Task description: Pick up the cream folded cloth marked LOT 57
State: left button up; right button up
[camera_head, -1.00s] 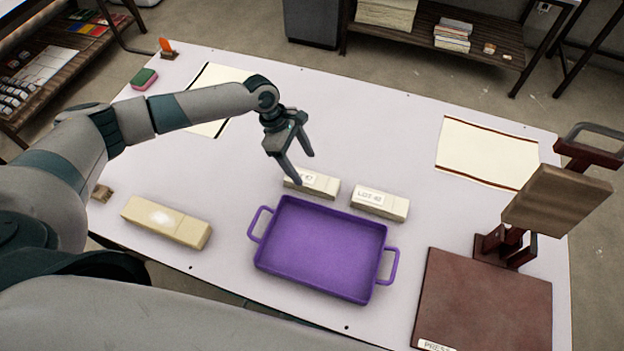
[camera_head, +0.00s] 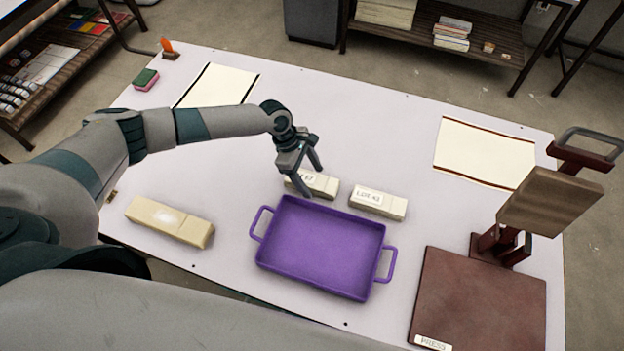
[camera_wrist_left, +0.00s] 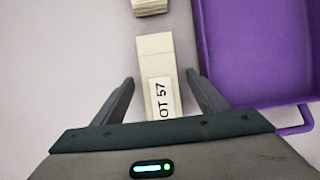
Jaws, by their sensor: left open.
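The cream folded cloth marked LOT 57 (camera_head: 323,187) lies on the table just behind the purple tray, partly hidden by my left gripper (camera_head: 310,183) in the head view. In the left wrist view, the LOT 57 cloth (camera_wrist_left: 157,65) lies lengthwise between the open fingers of my left gripper (camera_wrist_left: 160,85), its label partly cut off by the gripper body. The fingers stand on either side of it with gaps, and nothing is held. I cannot tell the exact height above the table. My right gripper is not in view.
A purple tray (camera_head: 320,248) with two handles sits right in front of the cloth. A second cream cloth, LOT 42 or similar (camera_head: 378,202), lies to its right. A yellowish block (camera_head: 169,222) lies left, a press (camera_head: 480,300) at right. Sheets lie at the back.

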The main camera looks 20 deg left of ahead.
pick_arm(q)
jog(key=shift+d+f, duration=0.25)
jog(key=shift+f, duration=0.4)
jog(key=c, duration=1.2)
jog(key=shift+r, duration=0.1)
jog(key=shift+r, duration=0.8)
notch_tip(320, 180, up, 2)
jog(key=shift+r+b, duration=0.2)
jog(key=shift+b, duration=0.5)
jog(key=s+d+r, duration=0.2)
jog(key=d, duration=0.1)
jog(key=s+d+r+b, duration=0.1)
jog(key=s+d+r, duration=0.1)
jog(key=d, duration=0.1)
jog(key=s+d+r+b, duration=0.1)
jog(key=s+d+r, duration=0.1)
jog(key=d+r, duration=0.1)
jog(key=shift+s+d, duration=0.15)
jog(key=shift+d, duration=0.25)
